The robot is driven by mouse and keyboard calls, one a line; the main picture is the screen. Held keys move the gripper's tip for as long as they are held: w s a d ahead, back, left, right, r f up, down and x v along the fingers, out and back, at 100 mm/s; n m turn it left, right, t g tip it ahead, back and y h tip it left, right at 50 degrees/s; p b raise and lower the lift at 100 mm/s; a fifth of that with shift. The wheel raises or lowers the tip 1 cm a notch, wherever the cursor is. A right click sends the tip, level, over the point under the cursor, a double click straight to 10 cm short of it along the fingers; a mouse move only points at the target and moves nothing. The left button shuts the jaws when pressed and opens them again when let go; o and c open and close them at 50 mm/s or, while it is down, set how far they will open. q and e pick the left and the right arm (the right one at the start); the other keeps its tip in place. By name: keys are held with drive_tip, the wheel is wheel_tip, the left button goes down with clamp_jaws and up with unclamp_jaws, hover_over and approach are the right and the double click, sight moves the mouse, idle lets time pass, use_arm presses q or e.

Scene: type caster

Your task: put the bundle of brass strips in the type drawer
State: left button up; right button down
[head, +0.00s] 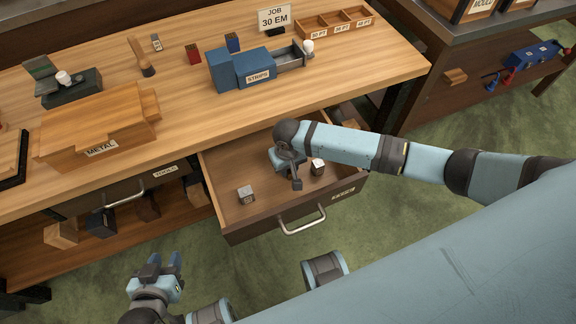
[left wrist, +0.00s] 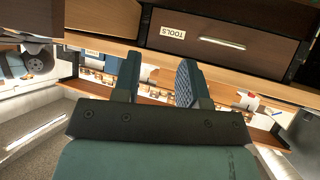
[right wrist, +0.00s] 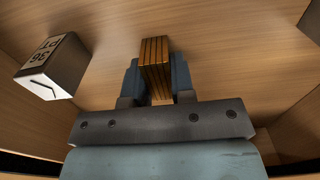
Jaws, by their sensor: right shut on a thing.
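The type drawer (head: 262,226) is pulled out below the bench top. My right gripper (right wrist: 156,85) is inside the drawer area, pointing down, and shut on the bundle of brass strips (right wrist: 155,62). The bundle shows as a ridged brown-gold block between the fingers, low over or on the wooden drawer floor; I cannot tell whether it touches. In the head view my right gripper (head: 291,170) hides the bundle. My left gripper (head: 165,264) is open and empty, low in front of the bench; its parted fingers also show in the left wrist view (left wrist: 158,82).
Two type blocks lie in the drawer, one left (head: 246,195) and one right (head: 318,167) of my right gripper; one marked 36 PT shows in the right wrist view (right wrist: 52,67). The tools drawer (head: 125,192) is shut.

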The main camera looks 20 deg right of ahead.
drive_tip(key=c, duration=1)
unclamp_jaws()
drive_tip(key=shift+o, duration=0.2)
use_arm(q)
drive_tip(key=shift+r+p, duration=0.4)
drive_tip(key=shift+p, duration=0.7)
use_arm(e)
wheel_tip(320, 180, up, 12)
use_arm(q)
drive_tip(key=shift+a, duration=0.1)
use_arm(e)
drive_tip(key=shift+r, duration=0.1)
